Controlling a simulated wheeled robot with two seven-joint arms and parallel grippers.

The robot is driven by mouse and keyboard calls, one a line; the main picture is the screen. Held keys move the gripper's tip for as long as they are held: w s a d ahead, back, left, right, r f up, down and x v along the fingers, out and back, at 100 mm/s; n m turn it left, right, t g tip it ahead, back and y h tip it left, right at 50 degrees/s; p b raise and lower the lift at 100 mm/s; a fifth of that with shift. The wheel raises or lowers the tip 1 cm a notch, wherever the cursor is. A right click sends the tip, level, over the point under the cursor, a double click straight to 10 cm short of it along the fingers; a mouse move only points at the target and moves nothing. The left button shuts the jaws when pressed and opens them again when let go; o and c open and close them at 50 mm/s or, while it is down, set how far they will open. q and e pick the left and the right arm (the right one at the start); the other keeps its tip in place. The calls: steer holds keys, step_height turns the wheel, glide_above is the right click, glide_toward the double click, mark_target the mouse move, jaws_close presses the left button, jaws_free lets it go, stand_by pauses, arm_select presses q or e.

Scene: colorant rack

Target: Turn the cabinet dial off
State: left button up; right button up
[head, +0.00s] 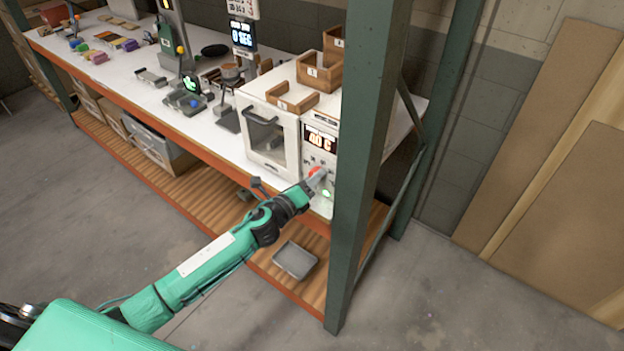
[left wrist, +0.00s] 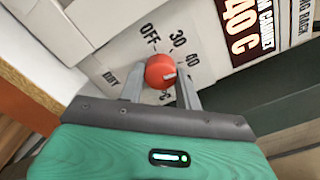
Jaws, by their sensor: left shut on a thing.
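The cabinet dial (left wrist: 160,71) is a round red knob on the white cabinet's control panel, and it also shows in the head view (head: 315,171). Its white pointer mark sits on the right side, away from the OFF label (left wrist: 150,38) and on the side of the 40 label (left wrist: 193,60). My left gripper (left wrist: 161,84) is shut on the dial, one finger on each side of it. In the head view my left gripper (head: 309,185) reaches the panel from the lower left. The white cabinet (head: 258,160) has a lit 40 C display (head: 320,139). My right gripper is out of view.
A green rack post (head: 358,170) stands just right of the panel. Wooden boxes (head: 318,76) sit on the cabinet. A scale and other bench items lie to the left. A grey tray (head: 295,260) lies on the lower shelf. The floor in front is mostly clear.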

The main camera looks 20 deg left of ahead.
arm_select(q)
steer(key=n, duration=0.4)
steer(key=shift+n, duration=0.3)
steer(key=n+p, duration=0.1)
steer(key=n, duration=0.3)
steer(key=shift+r+n, duration=0.1)
steer(key=shift+n, duration=0.2)
steer(key=n+p, duration=0.1)
steer(key=n, duration=0.4)
steer(key=shift+n+p, duration=0.35)
steer(key=shift+n, duration=1.15)
steer(key=o, duration=1)
